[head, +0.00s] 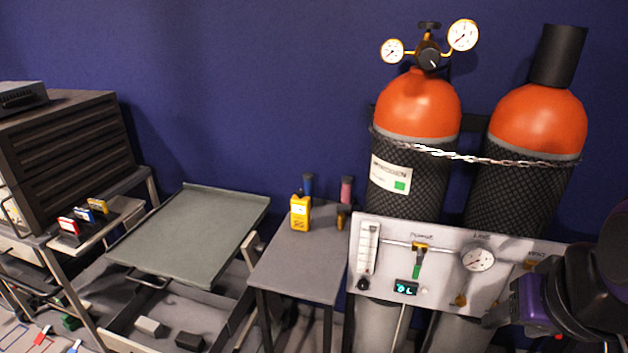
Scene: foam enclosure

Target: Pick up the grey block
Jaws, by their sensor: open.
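A small light grey block (149,326) lies low in the picture, left of centre, inside a dark-framed open tray or drawer (122,340) below the grey-green tray top. A darker, nearly black block (189,341) lies just to its right, apart from it. Black and purple parts of my arm show at the right edge, far from both blocks. My gripper's fingers do not show, and nothing is seen touching the grey block.
The grey-green tray top (195,235) overhangs behind the blocks. A small grey table (300,262) with a yellow meter (300,211) stands right of them. A gauge panel (440,262) and orange-topped cylinders (418,105) fill the right. A dark slatted cabinet (70,150) stands left.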

